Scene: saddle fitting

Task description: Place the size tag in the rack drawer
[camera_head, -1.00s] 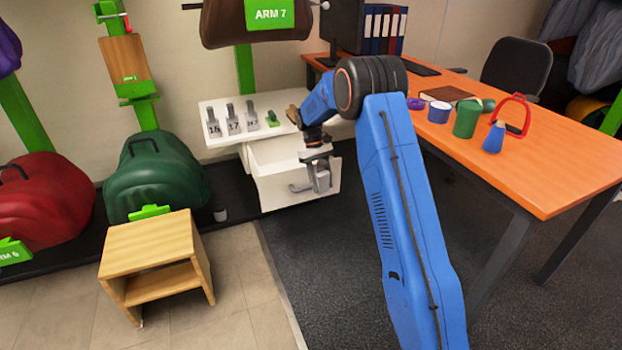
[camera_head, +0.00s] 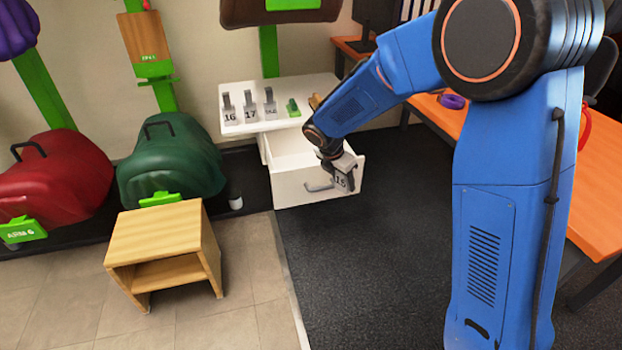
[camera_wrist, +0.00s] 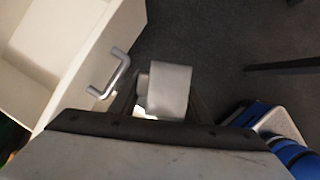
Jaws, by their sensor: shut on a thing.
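The size tag (camera_head: 343,181), grey with a dark number that looks like 18 or 15, is in my gripper (camera_head: 338,165) in the head view. The wrist view shows the tag (camera_wrist: 170,90) as a pale grey block between the two dark fingers, which are shut on it. The white rack drawer (camera_head: 290,188) stands pulled open below the shelf. Its metal handle also shows in the wrist view (camera_wrist: 118,72). My gripper and the tag are at the drawer's front right, by the outside of the front panel. The wrist view shows them beside the drawer, over the dark floor.
The white shelf (camera_head: 318,92) above the drawer holds more grey tags (camera_head: 250,106) and a small green piece (camera_head: 293,107). A wooden stool (camera_head: 160,240) stands front left. The orange table (camera_head: 455,125) is to the right. Dark floor in front is clear.

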